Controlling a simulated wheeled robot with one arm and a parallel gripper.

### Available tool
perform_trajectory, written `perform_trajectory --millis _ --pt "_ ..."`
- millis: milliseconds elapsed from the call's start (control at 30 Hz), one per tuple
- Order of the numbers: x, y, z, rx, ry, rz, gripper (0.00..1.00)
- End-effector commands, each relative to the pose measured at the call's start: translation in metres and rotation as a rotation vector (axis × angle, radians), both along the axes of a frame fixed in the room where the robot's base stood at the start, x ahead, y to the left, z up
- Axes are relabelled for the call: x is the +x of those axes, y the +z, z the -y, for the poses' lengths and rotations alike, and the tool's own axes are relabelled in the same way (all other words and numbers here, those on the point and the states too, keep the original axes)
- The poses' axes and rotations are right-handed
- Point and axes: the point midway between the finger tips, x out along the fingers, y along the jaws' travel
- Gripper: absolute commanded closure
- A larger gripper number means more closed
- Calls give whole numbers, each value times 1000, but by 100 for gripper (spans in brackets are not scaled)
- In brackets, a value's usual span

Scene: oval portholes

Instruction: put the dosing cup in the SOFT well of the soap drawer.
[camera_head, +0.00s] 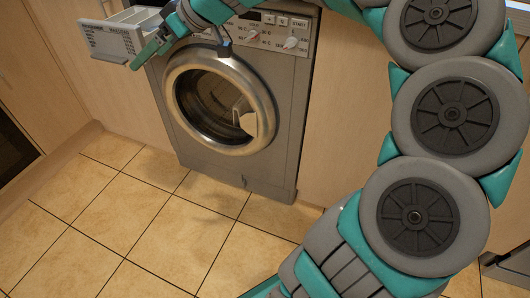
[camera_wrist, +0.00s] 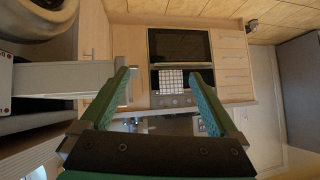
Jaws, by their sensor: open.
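The soap drawer (camera_head: 108,40) is pulled out at the top left of the washing machine, its pale front panel facing left and toward the camera. My gripper (camera_head: 150,50) is beside the drawer's right end in the head view, partly overlapping it. In the wrist view my gripper (camera_wrist: 162,78) is open with nothing between its fingers. The drawer (camera_wrist: 65,79) comes in from the left there and ends close to the left finger; I cannot tell if they touch. I cannot make out the dosing cup in either view. The wells and the SOFT marking are not readable.
The grey washing machine (camera_head: 282,125) has its round door (camera_head: 220,98) shut. Wooden cabinets (camera_head: 345,120) flank it. The tiled floor (camera_head: 160,235) in front is clear. A dark oven (camera_wrist: 180,46) and cabinet drawers (camera_wrist: 233,62) show farther off in the wrist view.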

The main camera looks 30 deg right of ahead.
Motion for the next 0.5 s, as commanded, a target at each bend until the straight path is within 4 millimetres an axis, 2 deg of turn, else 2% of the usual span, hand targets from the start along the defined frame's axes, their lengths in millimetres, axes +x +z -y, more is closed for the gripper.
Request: perform_trajectory --millis 33,100,167,200,267,300,400,500 --pt "-28 -15 -16 -37 10 -71 4" --pt "-70 -44 -31 -93 2 -191 4" --pt "-110 -73 -37 -150 -24 -308 4" --pt "-137 -91 -37 -193 -57 -384 4" --pt "-179 -121 -29 -261 -121 -503 4" --pt "-208 -140 -22 -304 -173 -581 4" --pt "-267 -175 3 -395 -319 -739 4" --pt "-315 -198 26 -459 -453 -857 4"
